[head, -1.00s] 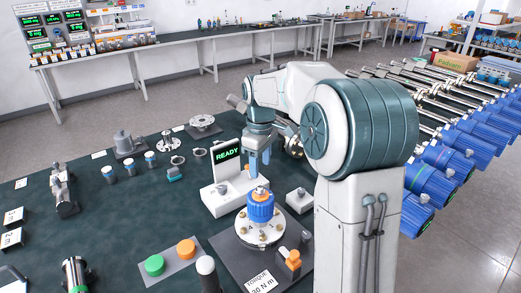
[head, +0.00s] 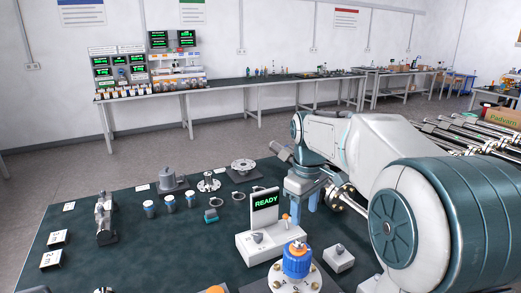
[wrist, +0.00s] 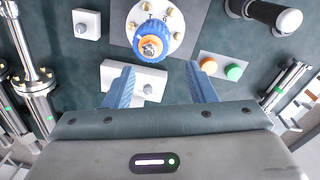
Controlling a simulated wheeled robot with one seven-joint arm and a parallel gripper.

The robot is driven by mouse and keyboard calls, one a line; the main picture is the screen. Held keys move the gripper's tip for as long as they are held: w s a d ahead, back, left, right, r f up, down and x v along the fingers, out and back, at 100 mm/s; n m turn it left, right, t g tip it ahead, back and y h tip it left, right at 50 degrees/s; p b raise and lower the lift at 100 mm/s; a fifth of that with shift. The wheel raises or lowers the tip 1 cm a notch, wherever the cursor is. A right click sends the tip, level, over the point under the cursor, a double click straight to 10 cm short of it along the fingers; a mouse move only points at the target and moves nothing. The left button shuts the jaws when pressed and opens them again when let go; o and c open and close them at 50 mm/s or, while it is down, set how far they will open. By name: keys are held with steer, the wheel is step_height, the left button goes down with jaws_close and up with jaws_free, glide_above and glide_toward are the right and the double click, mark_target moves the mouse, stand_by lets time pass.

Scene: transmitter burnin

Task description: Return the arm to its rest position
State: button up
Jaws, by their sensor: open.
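My gripper (head: 308,196) hangs from my bent arm above the right part of the bench, behind and right of the READY display. In the wrist view its two blue fingers (wrist: 161,88) are spread wide with nothing between them. Below them are a white box (wrist: 133,82) and a blue transmitter with an orange ring (wrist: 152,42) on a round flange. In the head view the blue transmitter (head: 297,260) stands upright on its flange, in front of the READY display (head: 265,203). My gripper is apart from both.
The dark green bench (head: 130,250) has clear room at left. Flanges, small blue-capped parts and a grey fitting (head: 172,180) stand toward its back. A green and an orange button (wrist: 234,72) show in the wrist view. Long metal stems (head: 470,135) lie at right.

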steer(key=s+f+m+t, duration=0.1)
steer(key=s+f+m, duration=0.2)
steer(key=s, duration=0.8)
steer(key=s+f+m+t, duration=0.1)
steer(key=s+f+m, duration=0.3)
steer(key=s, duration=0.6)
steer(key=shift+s+d+m+t, duration=0.15)
steer(key=shift+s+m+t, duration=0.15)
steer(key=shift+s+m, duration=0.15)
steer(key=shift+r, duration=0.1)
